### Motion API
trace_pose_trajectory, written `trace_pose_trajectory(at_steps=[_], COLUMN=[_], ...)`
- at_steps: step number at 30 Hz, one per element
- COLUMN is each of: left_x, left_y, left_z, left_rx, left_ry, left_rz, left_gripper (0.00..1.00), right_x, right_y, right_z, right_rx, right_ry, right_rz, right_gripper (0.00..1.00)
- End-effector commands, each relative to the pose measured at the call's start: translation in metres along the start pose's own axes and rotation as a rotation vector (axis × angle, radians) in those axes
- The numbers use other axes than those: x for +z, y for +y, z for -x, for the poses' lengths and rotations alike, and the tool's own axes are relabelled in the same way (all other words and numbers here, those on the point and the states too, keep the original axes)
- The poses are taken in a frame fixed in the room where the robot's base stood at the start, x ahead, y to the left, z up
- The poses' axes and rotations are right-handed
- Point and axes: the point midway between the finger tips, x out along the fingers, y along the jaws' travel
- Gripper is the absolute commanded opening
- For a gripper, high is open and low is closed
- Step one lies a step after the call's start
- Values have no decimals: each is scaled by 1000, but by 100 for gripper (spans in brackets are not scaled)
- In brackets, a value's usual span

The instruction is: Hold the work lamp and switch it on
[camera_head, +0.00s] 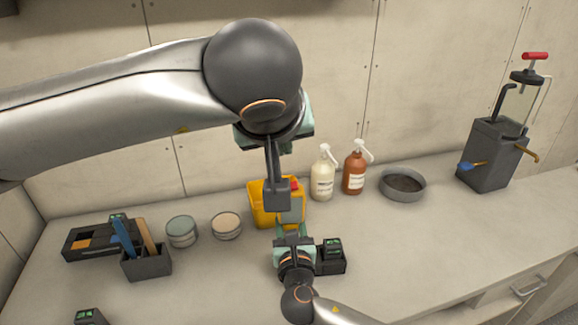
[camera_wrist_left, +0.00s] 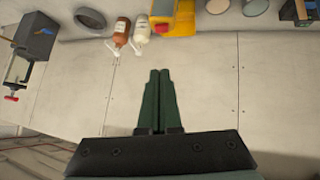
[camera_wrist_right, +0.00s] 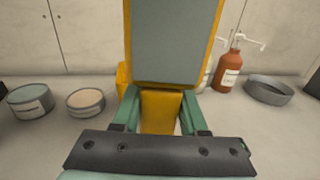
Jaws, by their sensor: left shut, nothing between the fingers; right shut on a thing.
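The work lamp (camera_head: 292,211) is yellow with a grey flat panel and a red part at its top. My right gripper (camera_head: 291,230) is shut on its narrow yellow lower part, which shows between the fingers in the right wrist view (camera_wrist_right: 160,108). The lamp is upright above the bench.
A yellow box-like thing (camera_head: 260,211) is behind the lamp. White (camera_head: 322,181) and brown (camera_head: 354,178) bottles and a grey bowl (camera_head: 402,185) stand to the right. Two round tins (camera_head: 181,234) (camera_head: 226,228) and a dark holder (camera_head: 147,264) are left. The bench's right front is clear.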

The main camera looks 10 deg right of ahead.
Motion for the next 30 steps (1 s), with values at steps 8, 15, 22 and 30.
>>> trace_pose_trajectory(at_steps=[8,15,22,30], left_x=[2,2,24,29], left_y=[0,0,0,0], left_z=[-48,-99,-120,-125], left_rx=[-3,-2,-2,-1], left_ry=[-6,-4,-3,0], left_rz=[2,1,-1,0], left_gripper=[0,0,0,0], right_x=[-2,-2,-2,-3], right_y=[0,0,1,1], right_z=[1,1,1,1], right_rx=[2,2,2,2], right_ry=[4,4,5,5], right_rz=[2,2,2,2], right_gripper=[0,0,0,0])
